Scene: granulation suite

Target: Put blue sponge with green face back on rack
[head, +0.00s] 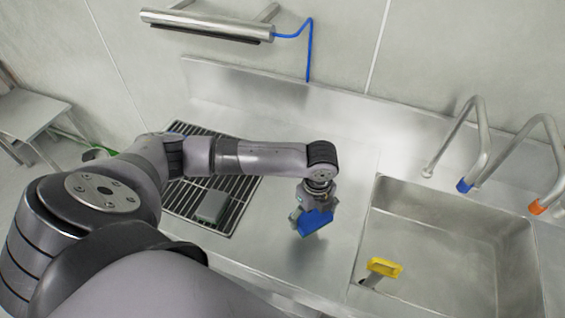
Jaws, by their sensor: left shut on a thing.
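My left gripper (312,208) points down over the steel counter, between the rack and the sink. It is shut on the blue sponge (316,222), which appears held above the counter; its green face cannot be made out. The dark slatted rack (237,212) lies in the counter to the left of the gripper, partly hidden under my left arm. A grey-green block (211,206) rests on the rack's near part. My right gripper is not in view.
A steel sink (450,240) is at the right, with a yellow-topped object (384,267) at its near left. Two curved taps, blue-tipped (465,186) and orange-tipped (537,208), stand behind it. A wall-mounted steel bar (205,25) has a blue cord. The counter behind the gripper is clear.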

